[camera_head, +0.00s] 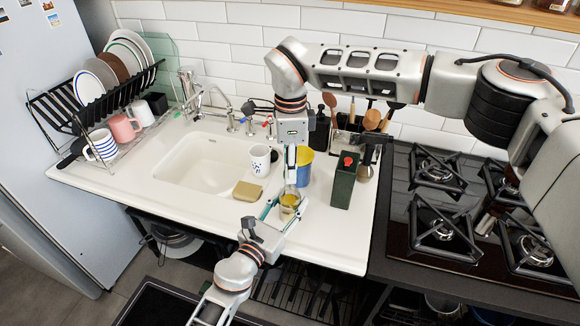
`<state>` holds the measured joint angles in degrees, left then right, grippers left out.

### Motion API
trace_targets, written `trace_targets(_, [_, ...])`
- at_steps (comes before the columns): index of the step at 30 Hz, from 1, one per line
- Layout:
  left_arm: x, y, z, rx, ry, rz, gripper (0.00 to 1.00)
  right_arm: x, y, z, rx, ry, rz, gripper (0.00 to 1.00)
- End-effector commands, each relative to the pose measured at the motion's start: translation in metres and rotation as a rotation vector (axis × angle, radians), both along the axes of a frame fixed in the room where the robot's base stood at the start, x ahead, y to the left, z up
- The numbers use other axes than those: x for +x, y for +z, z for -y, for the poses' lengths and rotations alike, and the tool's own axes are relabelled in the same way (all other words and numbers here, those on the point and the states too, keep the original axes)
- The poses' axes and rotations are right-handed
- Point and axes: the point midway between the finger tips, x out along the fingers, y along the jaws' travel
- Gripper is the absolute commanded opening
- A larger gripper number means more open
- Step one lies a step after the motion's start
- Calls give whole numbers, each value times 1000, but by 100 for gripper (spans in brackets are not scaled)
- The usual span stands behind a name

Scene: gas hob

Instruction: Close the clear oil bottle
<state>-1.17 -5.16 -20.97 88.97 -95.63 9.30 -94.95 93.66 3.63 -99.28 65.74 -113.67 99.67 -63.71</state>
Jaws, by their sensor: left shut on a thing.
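The clear oil bottle (289,201) stands near the front of the white counter, with yellow oil low inside. My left gripper (284,209) comes up from below and is shut on the bottle's lower part. My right gripper (291,160) points straight down over the bottle's top. Its fingers overlap the neck in the picture, so I cannot tell whether they are open or shut. The cap and the mouth of the bottle are hidden or too small to make out.
A dark green bottle with a red cap (343,180) stands to the right. A blue and yellow cup (304,168) stands close behind. A white cup (260,161) and a sponge (247,191) are left, by the sink (197,163). The gas hob (440,225) is right.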

Motion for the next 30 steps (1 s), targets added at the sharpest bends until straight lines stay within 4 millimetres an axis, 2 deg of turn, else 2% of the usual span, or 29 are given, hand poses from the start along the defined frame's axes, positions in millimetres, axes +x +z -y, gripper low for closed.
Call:
trace_targets(4, [0, -1, 0, 2, 1, -1, 0, 0, 0, 0, 0, -23, 0, 0])
trace_targets(7, [0, -1, 0, 2, 1, -1, 0, 0, 0, 0, 1, -115, -1, 0])
trace_targets(24, [0, -1, 0, 2, 1, -1, 0, 0, -1, 0, 4, -1114, -7, 0])
trace_targets(28, [0, -1, 0, 2, 1, -1, 0, 0, -1, 0, 5, -1298, -8, 0])
trace_targets(30, [0, -1, 0, 2, 1, -1, 0, 0, -1, 0, 5, -1298, -8, 0])
